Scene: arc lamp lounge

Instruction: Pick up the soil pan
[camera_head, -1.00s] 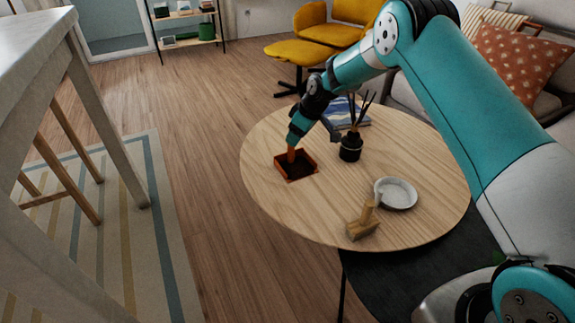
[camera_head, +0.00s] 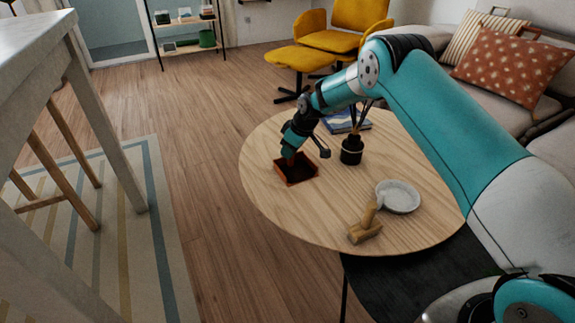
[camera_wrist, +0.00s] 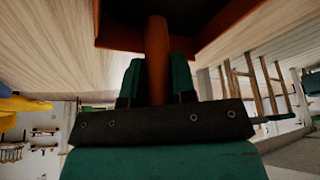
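The soil pan (camera_head: 301,181) is a small square orange-brown pan with dark contents, near the left edge of the round wooden table. My gripper (camera_head: 290,153) is just above it, at its short upright handle. In the wrist view the orange handle (camera_wrist: 156,48) runs between the two teal fingers of my gripper (camera_wrist: 157,82), which lie close against both its sides. Part of the pan's underside or wall (camera_wrist: 215,35) shows dark at the top there. I cannot tell whether the pan is clear of the tabletop.
A pale tall table (camera_head: 70,45) stands at left. Bare floor lies between.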

